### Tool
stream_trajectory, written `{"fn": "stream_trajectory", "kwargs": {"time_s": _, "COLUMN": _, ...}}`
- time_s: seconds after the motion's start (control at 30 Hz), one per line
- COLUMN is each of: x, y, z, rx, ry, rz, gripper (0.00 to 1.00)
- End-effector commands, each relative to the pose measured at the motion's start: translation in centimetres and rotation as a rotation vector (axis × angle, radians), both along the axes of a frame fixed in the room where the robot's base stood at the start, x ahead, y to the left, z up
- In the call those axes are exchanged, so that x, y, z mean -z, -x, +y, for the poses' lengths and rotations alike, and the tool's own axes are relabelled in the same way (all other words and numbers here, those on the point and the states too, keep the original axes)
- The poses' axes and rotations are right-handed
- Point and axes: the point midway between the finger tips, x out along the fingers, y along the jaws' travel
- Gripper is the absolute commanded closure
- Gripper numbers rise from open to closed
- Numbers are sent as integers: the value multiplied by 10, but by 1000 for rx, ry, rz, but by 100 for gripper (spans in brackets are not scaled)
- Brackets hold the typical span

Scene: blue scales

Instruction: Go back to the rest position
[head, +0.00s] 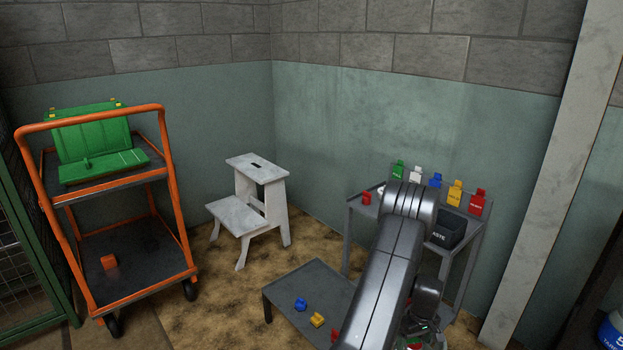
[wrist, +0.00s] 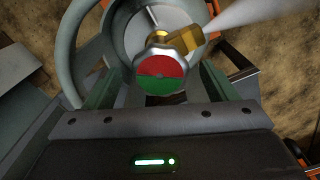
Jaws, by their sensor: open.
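My gripper (wrist: 157,88) is open in the wrist view, with one finger on each side. A round disc, red above and green below (wrist: 159,68), shows between the fingers. I cannot tell whether they touch it. A brass fitting (wrist: 187,45) joins it, and a pale streak like a jet runs from there to the upper right. A grey wheel-like ring (wrist: 66,50) lies behind. In the head view my arm reaches down to the bottom edge at right, and its end is mostly hidden.
A low dark table (head: 308,283) bears small blocks. A grey step stool (head: 240,214) and an orange cart (head: 170,170) with a green case (head: 93,138) stand left.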

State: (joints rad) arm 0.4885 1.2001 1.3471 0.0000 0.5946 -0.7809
Motion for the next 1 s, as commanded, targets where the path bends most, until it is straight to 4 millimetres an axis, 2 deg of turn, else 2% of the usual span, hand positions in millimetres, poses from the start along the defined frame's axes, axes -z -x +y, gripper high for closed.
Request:
{"fn": "stream_trajectory", "kwargs": {"time_s": 0.4, "x": 0, "y": 0, "z": 0, "rx": 16, "ry": 0, "rz": 0, "gripper": 21}}
{"fn": "stream_trajectory", "kwargs": {"time_s": 0.53, "x": -7, "y": 0, "z": 0, "rx": 7, "ry": 1, "rz": -1, "gripper": 21}}
{"fn": "stream_trajectory", "kwargs": {"time_s": 0.67, "x": -25, "y": -1, "z": -1, "rx": 0, "ry": 1, "rz": -2, "gripper": 21}}
{"fn": "stream_trajectory", "kwargs": {"time_s": 1.0, "x": -93, "y": -1, "z": 0, "rx": -1, "ry": 2, "rz": -4, "gripper": 21}}
